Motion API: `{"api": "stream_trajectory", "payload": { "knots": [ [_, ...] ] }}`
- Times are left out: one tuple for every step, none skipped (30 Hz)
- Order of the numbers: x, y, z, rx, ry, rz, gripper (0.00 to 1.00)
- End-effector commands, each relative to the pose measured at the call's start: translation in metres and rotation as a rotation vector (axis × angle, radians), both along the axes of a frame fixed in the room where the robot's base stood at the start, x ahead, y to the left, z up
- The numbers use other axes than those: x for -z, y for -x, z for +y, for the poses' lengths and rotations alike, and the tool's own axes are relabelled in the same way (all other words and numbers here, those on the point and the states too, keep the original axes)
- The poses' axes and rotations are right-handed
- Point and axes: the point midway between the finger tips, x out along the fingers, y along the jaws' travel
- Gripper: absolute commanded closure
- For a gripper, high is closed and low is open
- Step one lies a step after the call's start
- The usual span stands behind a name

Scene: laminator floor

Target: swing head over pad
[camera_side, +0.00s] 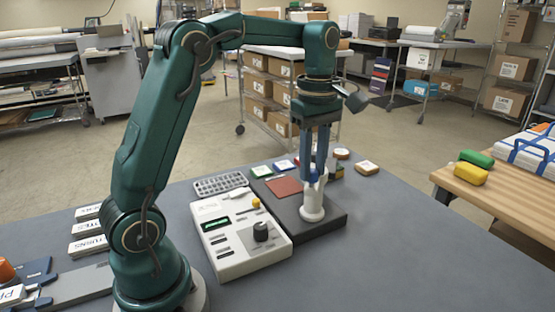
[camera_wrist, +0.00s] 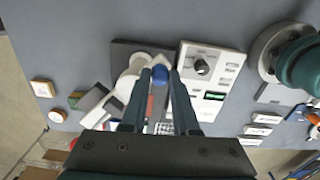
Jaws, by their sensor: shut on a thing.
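A dark base plate (camera_side: 333,224) on the grey table carries a red square pad (camera_side: 284,186) and a white swing head (camera_side: 313,210) with a round foot. The head stands at the right of the pad in the side view, beside it and not over it. My gripper (camera_side: 316,178) points down at the head's upper part. The red pad (camera_wrist: 150,106) shows partly between the fingers. The fingers hide part of the head.
A white control box (camera_side: 242,238) with a black dial stands close at the left of the plate. A grey keypad tray (camera_side: 220,184) and several small coloured blocks lie behind. The table in front of the plate is clear.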

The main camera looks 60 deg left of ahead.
Motion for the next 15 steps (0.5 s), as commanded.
{"api": "stream_trajectory", "payload": {
  "knots": [
    [-0.0004, -0.0002, -0.0001, -0.002, 0.000, -0.001, 1.00],
    [-0.0004, -0.0003, -0.0002, -0.005, 0.000, -0.001, 1.00],
    [-0.0004, -0.0006, -0.0004, -0.010, 0.000, -0.001, 1.00],
    [-0.0004, -0.0008, -0.0006, -0.015, 0.000, -0.001, 1.00],
    [-0.0004, -0.0011, -0.0007, -0.021, 0.000, -0.001, 1.00],
    [-0.0004, -0.0016, -0.0012, -0.032, 0.000, -0.001, 1.00],
    [-0.0004, -0.0021, -0.0016, -0.043, 0.000, -0.001, 1.00],
    [-0.0004, -0.0027, -0.0020, -0.055, 0.000, -0.001, 1.00],
    [-0.0004, -0.0035, -0.0026, -0.074, 0.000, -0.001, 1.00],
    [-0.0003, -0.0043, -0.0033, -0.090, 0.000, -0.001, 1.00],
    [-0.0002, -0.0050, -0.0038, -0.108, 0.000, 0.000, 1.00],
    [-0.0001, -0.0063, -0.0048, -0.134, 0.000, 0.000, 1.00],
    [-0.0003, -0.0073, -0.0055, -0.155, 0.000, -0.001, 1.00],
    [-0.0004, -0.0085, -0.0063, -0.177, 0.000, -0.002, 1.00],
    [-0.0002, -0.0101, -0.0072, -0.208, 0.000, -0.001, 1.00]
  ]
}}
